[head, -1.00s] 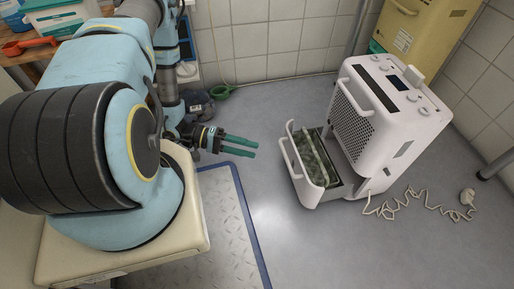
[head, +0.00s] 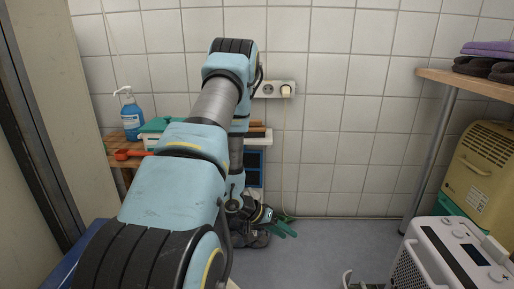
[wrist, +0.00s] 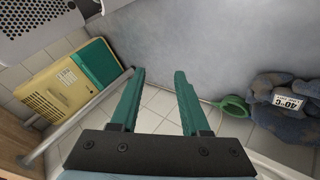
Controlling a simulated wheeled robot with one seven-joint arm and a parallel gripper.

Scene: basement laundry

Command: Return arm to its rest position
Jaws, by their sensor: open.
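My arm reaches forward from the bottom of the head view and bends down near the tiled wall. My gripper (head: 284,228) hangs low over the grey floor with its green fingers pointing right and down. In the wrist view my gripper (wrist: 159,73) is open, with nothing between the two fingers. Part of the wrist is hidden behind my own arm in the head view.
A white appliance (head: 450,258) stands at lower right, beside a yellow unit (head: 482,180) under a wooden shelf (head: 475,85). A blue bottle (head: 132,117) stands at left. A dark bundle (wrist: 285,108) and green item (wrist: 235,105) lie near the gripper.

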